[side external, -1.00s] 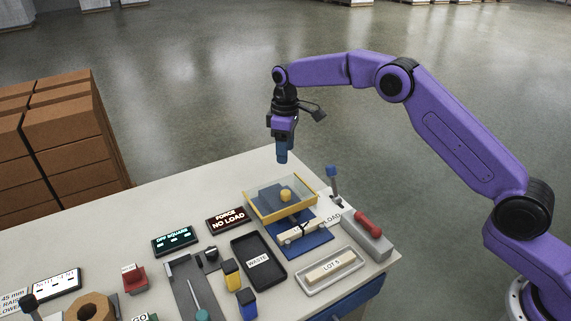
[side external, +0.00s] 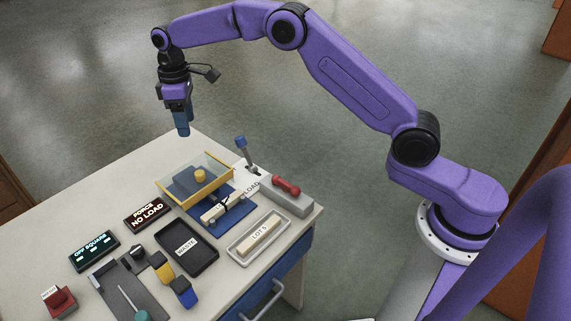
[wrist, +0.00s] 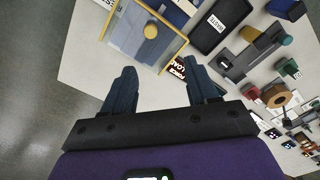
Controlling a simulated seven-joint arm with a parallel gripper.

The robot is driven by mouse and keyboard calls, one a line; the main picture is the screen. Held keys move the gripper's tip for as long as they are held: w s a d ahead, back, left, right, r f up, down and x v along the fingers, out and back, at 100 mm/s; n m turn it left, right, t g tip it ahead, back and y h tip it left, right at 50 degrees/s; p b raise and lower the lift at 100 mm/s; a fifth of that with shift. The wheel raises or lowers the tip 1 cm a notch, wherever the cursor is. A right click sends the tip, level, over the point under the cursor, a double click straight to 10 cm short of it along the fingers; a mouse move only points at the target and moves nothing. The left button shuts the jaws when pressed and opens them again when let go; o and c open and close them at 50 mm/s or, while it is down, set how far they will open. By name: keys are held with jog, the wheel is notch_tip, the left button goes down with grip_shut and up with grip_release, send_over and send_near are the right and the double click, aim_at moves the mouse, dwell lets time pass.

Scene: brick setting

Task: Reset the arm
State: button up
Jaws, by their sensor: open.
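My purple arm reaches out over the table from the right in the side external view. My gripper (side external: 183,132) points down, above the far edge of the table. It is raised clear of everything. In the wrist view my gripper (wrist: 160,72) has its two dark blue fingers wide apart, with nothing between them.
Below is a yellow-edged clear guard (side external: 196,179) with a yellow knob. Near it are a blue-knobbed lever (side external: 242,146), a red-handled grey block (side external: 291,196), a black WASTE tray (side external: 187,247) and a LOT tray (side external: 259,238). Displays read "FORCE NO LOAD" (side external: 147,214) and "OFF SQUARE" (side external: 94,250).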

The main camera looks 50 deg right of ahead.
jog(key=s+r+n, duration=0.1)
jog(key=s+r, duration=0.2)
jog(key=s, duration=0.9)
jog(key=s+r+n, duration=0.1)
jog(key=s+r, duration=0.2)
jog(key=s, duration=0.9)
jog(key=s+d+f, duration=0.1)
jog(key=s+d, duration=0.2)
jog(key=s, duration=0.4)
jog(key=s+d+f+n, duration=0.1)
jog(key=s+d, duration=0.3)
jog(key=s, duration=0.3)
jog(key=s+d+f, duration=0.1)
jog(key=s+d, duration=0.3)
jog(key=s, duration=0.3)
jog(key=shift+d, duration=0.25)
